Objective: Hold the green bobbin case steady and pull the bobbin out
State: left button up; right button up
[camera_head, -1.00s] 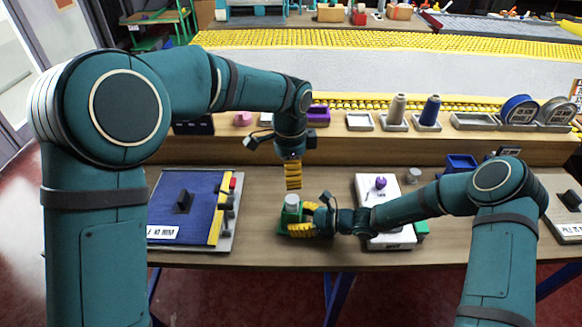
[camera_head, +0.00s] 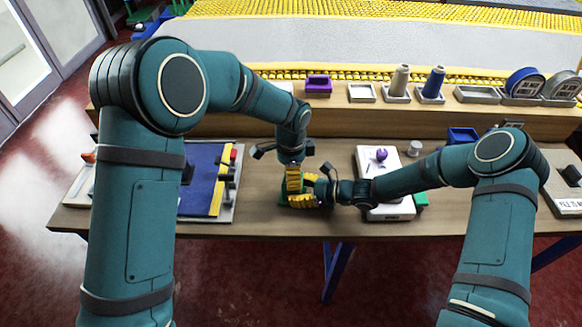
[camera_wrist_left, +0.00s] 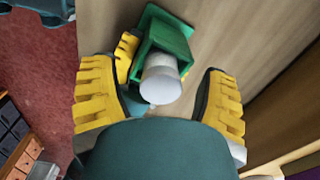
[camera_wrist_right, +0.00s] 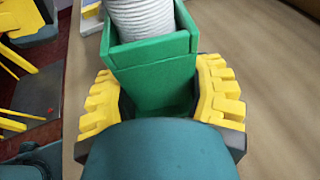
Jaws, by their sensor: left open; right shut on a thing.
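The green bobbin case (camera_wrist_right: 150,75) is an open-topped box standing upright on the table. My right gripper (camera_head: 308,199) is shut on its sides, with yellow fingers on either side in the right wrist view. The pale, ribbed bobbin (camera_wrist_right: 145,18) sits in the case and sticks out of its top. In the left wrist view, the bobbin (camera_wrist_left: 160,80) and the green case (camera_wrist_left: 178,38) lie between the yellow fingers of my left gripper (camera_head: 293,182). The left gripper is open, its fingers apart from the bobbin on both sides. In the head view the grippers mostly hide the case and the bobbin.
A blue panel with a yellow strip (camera_head: 200,180) lies left of the grippers. A white board with a purple knob (camera_head: 381,155) lies to the right, under my right arm. A raised shelf (camera_head: 220,121) with spools and trays runs along the back. Bare table lies in front.

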pick_arm(q)
grip_shut()
dwell(0.4)
jog(key=shift+r, duration=0.15)
jog(key=shift+r, duration=4.1)
pick_arm(e)
jog(key=o, duration=1)
jog(key=shift+c, duration=0.2)
